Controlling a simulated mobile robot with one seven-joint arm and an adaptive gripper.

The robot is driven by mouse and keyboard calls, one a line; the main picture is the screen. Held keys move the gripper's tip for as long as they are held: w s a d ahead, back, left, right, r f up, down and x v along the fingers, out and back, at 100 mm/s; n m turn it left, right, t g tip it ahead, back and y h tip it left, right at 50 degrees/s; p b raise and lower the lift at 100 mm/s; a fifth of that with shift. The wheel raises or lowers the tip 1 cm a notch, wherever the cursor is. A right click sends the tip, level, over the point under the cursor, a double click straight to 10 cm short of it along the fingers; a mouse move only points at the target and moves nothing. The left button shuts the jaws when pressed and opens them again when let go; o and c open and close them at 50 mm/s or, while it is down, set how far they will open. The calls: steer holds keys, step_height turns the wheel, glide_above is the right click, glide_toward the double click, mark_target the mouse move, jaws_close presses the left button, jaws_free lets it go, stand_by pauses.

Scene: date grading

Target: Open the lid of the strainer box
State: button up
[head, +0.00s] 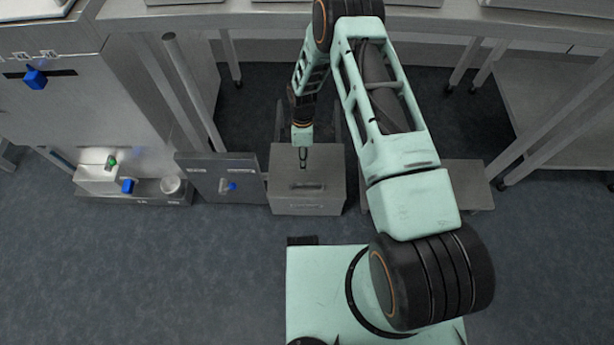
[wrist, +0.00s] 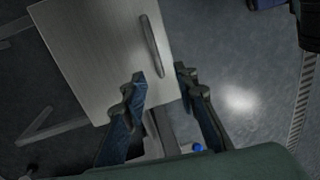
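The strainer box (head: 281,162) is a grey metal box standing on a low support near the middle of the head view. Its flat lid (wrist: 85,50) looks shut and carries a raised bar handle (wrist: 152,46), which also shows in the head view (head: 307,187). My gripper (head: 303,163) points down over the lid, just behind the handle. In the wrist view my gripper (wrist: 161,80) is open, with a gap between its two fingertips. The handle's near end lies close to that gap. I see no contact, and the height above the lid is hard to tell.
A grey panel with a blue knob (head: 228,186) stands just left of the box. Further left is a metal machine (head: 60,100) with blue knobs. A steel table (head: 250,18) runs along the back. The floor (head: 150,270) at the front left is clear.

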mark_target(302, 184)
steer(key=f, duration=0.4)
steer(key=s+f+b, duration=0.1)
steer(key=f, duration=0.3)
steer(key=f+b, duration=0.1)
steer(key=f, duration=0.3)
steer(key=shift+s+a, duration=0.2)
steer(key=shift+a, duration=0.1)
jaws_close()
